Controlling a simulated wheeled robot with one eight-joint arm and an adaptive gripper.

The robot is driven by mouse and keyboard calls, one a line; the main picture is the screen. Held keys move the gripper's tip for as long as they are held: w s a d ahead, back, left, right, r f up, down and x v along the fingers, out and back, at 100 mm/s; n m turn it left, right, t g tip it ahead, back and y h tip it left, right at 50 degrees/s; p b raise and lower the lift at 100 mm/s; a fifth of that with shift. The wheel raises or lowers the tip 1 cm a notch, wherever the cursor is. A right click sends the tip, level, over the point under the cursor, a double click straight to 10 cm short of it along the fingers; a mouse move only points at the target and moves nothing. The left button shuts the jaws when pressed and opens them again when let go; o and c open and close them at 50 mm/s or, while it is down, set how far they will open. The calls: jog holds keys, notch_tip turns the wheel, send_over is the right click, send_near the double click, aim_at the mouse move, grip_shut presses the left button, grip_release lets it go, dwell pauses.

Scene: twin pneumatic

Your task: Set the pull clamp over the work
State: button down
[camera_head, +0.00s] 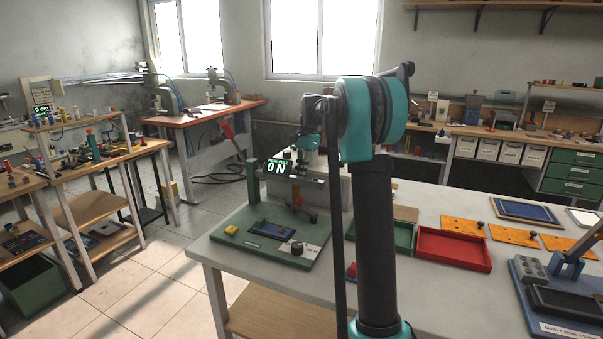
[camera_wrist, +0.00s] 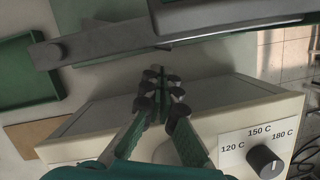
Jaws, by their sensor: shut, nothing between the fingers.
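A green base plate (camera_head: 270,237) on the bench carries a dark flat piece (camera_head: 273,230), which looks like the work. A dark, red-tipped part (camera_head: 299,203) hangs above its back edge and may be the pull clamp; my arm partly covers that area. A post (camera_head: 253,182) and a display reading 0 N (camera_head: 281,165) stand behind. My gripper (camera_wrist: 163,85) is shut and empty in the wrist view, with a pale housing beneath it. A grey bar (camera_wrist: 105,43) crosses beyond the fingertips, apparently apart from them. In the head view my fingertips are not clear.
A temperature knob (camera_wrist: 265,161) sits lower right in the wrist view. A yellow button (camera_head: 231,230) and a dark knob (camera_head: 297,248) are on the plate. A green tray (camera_head: 404,237) and a red tray (camera_head: 453,249) lie right of my arm. Orange boards and a blue fixture stand farther right.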

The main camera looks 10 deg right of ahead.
jog(key=x, duration=0.6)
jog(key=shift+f, duration=0.1)
jog(key=shift+s+a, duration=0.1)
jog(key=shift+s+a, duration=0.3)
jog(key=shift+a, duration=0.45)
